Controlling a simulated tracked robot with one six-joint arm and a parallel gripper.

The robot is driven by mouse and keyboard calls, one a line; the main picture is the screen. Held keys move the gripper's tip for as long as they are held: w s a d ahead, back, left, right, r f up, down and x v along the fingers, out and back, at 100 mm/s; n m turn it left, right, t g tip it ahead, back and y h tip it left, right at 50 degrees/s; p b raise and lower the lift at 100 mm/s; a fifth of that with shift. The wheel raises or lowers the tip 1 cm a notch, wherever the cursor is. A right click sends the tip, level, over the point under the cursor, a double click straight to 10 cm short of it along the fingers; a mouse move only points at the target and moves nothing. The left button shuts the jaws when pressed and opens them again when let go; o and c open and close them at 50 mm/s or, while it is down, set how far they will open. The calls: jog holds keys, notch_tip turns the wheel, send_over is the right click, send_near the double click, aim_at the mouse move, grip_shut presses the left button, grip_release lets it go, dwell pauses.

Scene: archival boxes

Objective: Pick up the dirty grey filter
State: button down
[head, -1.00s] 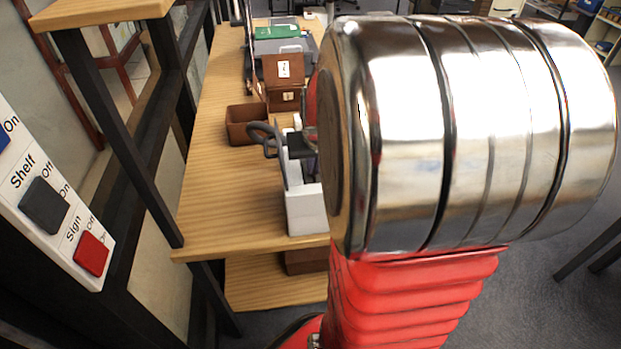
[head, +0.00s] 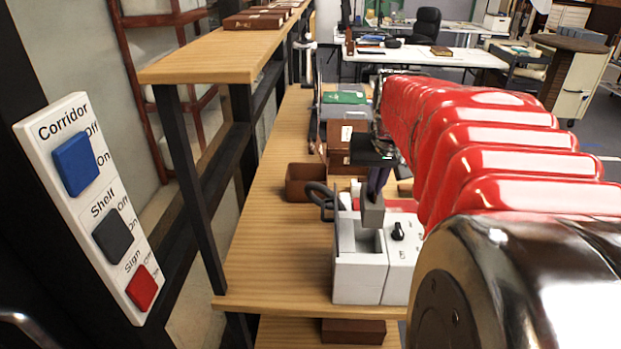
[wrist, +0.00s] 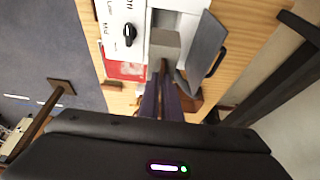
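My gripper (head: 376,190) is over the white machine (head: 358,278), fingers pointing down. A plain grey block, which looks like the filter (head: 372,213), is at its fingertips, above the machine's open compartment. In the wrist view the two dark fingers (wrist: 160,88) come close together at the grey filter (wrist: 165,44), and they appear shut on it. The machine's grey lid (wrist: 206,46) stands open, with a dark loop handle (head: 320,200) on its left side. A black knob (head: 398,231) is on the machine's right part. Dirt on the filter is too small to tell.
A brown open box (head: 304,183) stands behind the machine to the left, and brown archival boxes (head: 340,135) are farther back. A switch panel (head: 95,200) and dark shelf posts are at left. The wooden shelf's front left is clear.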

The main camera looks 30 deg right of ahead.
jog(key=shift+r, duration=1.25)
